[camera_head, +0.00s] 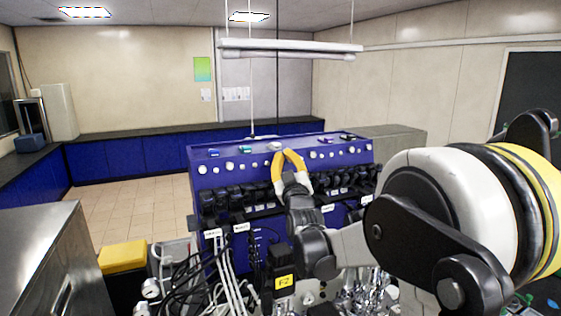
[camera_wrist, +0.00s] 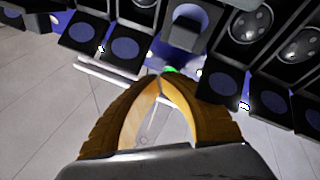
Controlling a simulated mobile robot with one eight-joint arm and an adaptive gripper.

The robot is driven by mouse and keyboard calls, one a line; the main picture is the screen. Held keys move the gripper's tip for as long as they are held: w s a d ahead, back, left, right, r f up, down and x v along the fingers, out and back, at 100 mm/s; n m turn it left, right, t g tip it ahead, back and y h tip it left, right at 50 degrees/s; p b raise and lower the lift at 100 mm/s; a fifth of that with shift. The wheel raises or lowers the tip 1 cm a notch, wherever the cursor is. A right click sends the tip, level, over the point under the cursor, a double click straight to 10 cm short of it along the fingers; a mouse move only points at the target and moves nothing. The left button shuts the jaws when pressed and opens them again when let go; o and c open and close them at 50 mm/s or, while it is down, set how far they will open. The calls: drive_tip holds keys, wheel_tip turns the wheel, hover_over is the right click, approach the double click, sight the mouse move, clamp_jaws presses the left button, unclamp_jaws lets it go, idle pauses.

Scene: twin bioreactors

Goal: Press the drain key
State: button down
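My gripper (camera_head: 283,155) has two curved yellow fingers. It is over the blue bioreactor unit (camera_head: 212,180), in front of its upper row of knobs in the head view. In the wrist view the fingertips (camera_wrist: 161,76) come together with nothing seen between them, so it looks shut and empty. A small green spot (camera_wrist: 169,69) shows just beyond the tips; the tips partly hide it, and I cannot tell what it is. I cannot pick out the drain key by any readable label. Whether the tips touch anything is not clear.
Black modules with blue round faces (camera_wrist: 126,49) line up close beyond the fingers. Cables and tubes (camera_head: 222,262) hang at the unit's front. A yellow-lidded box (camera_head: 122,256) and a steel cabinet (camera_head: 40,250) stand at the left. Tiled floor (camera_head: 130,205) is clear behind them.

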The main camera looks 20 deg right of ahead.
idle(0.4)
drive_tip(key=shift+s+r, duration=0.25)
drive_tip(key=shift+s, duration=0.55)
drive_tip(key=s, duration=0.2)
drive_tip(key=s+r, duration=0.1)
drive_tip(key=s, duration=0.1)
drive_tip(key=s+p, duration=0.1)
drive_tip(key=shift+s+r, duration=0.25)
drive_tip(key=shift+s, duration=0.15)
